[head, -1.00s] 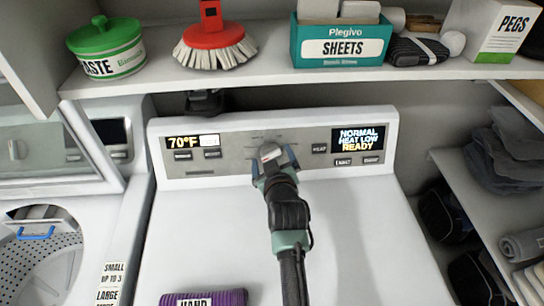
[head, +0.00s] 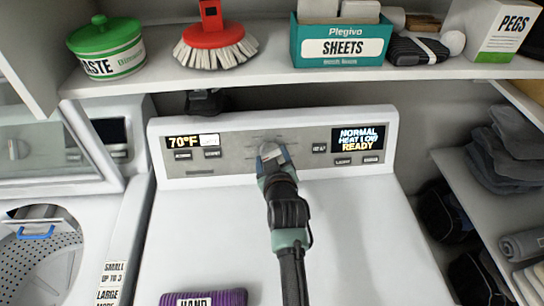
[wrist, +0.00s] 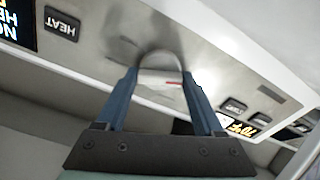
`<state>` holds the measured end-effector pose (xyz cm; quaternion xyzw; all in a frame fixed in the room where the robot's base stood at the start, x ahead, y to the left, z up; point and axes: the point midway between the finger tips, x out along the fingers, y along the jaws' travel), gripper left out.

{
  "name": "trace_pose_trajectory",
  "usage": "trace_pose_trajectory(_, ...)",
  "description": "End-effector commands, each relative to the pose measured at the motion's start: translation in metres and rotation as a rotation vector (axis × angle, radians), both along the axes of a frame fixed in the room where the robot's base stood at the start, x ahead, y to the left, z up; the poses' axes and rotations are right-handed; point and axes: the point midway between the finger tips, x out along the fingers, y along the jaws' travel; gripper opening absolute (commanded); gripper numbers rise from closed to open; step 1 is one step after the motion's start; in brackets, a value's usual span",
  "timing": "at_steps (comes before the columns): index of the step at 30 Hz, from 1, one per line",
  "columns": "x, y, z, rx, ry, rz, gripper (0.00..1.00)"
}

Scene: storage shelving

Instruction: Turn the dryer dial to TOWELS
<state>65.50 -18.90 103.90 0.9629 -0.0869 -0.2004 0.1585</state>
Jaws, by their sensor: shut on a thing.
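The dryer dial (wrist: 158,62) is a round silver knob with a red mark on its face, seen in the wrist view between the two blue fingers. My gripper (wrist: 160,78) is shut on it, one finger on each side. In the head view my gripper (head: 271,155) is at the middle of the dryer's control panel (head: 230,155) and hides most of the dial and its markings. The dryer display (head: 358,139) reads NORMAL, HEAT LOW, READY. The position labels around the dial are too small to read.
A left display (head: 192,141) reads 70°F. A shelf (head: 240,82) above holds a green-lidded tub (head: 105,48), a red brush (head: 213,45) and a SHEETS box (head: 341,45). A purple item (head: 204,299) lies on the dryer top (head: 350,240), which is otherwise mostly clear.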

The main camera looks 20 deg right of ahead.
Motion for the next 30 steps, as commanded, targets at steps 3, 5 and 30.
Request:
trace_pose_trajectory(3, -0.0001, 0.0005, -0.0007, 0.024, -0.006, -0.011, 0.14)
trace_pose_trajectory(5, 0.0000, 0.0008, -0.0008, 0.045, -0.011, -0.020, 0.14)
trace_pose_trajectory(30, 0.0000, 0.0014, -0.0010, 0.579, -0.164, -0.281, 0.14)
